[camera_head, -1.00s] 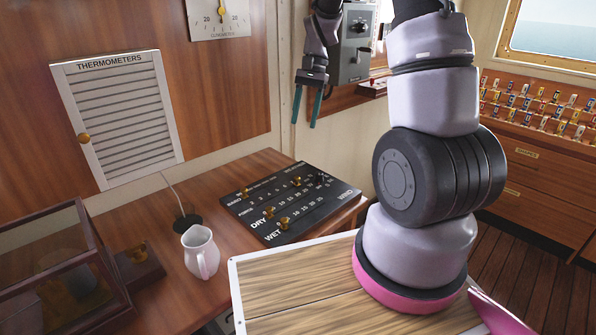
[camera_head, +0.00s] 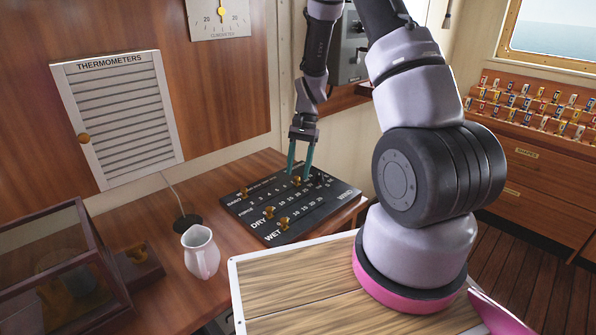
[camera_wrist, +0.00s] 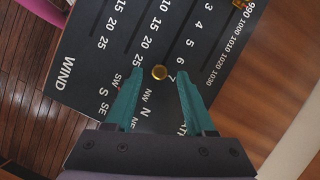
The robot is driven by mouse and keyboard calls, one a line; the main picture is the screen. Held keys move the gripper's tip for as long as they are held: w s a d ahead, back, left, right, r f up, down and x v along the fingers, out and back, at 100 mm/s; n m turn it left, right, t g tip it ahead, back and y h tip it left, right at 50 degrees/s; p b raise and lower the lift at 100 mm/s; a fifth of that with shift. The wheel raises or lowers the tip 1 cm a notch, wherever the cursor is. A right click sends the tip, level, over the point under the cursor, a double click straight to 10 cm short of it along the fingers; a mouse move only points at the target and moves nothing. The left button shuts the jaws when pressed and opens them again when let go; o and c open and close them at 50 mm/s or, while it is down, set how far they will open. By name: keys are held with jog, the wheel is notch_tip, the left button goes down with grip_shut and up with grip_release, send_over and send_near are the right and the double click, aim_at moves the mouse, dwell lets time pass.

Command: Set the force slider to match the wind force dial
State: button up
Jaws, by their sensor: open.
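The black slider panel (camera_head: 325,208) lies on the wooden desk, with printed scales and brass knobs. The force slider's brass knob (camera_head: 297,181) is near the high-number end of its row. My gripper (camera_head: 299,176) is open and points down over it. In the wrist view the knob (camera_wrist: 159,73) shows between the fingertips of my gripper (camera_wrist: 160,72), near the 7, with a gap on both sides. Other brass knobs sit on the barometer row (camera_head: 245,192), the dry row (camera_head: 268,212) and the wet row (camera_head: 284,222). I see no wind force dial.
A white jug (camera_head: 200,252) stands left of the panel, beside a glass-sided case (camera_head: 55,270). A louvred thermometers cabinet (camera_head: 118,118) and a clinometer (camera_head: 219,15) are on the wall. A grey box (camera_head: 353,45) hangs behind my arm.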

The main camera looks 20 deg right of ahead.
jog(key=shift+s+a+f, duration=0.15)
jog(key=shift+f, duration=0.3)
jog(key=shift+c, duration=0.3)
grip_shut()
dwell(0.9)
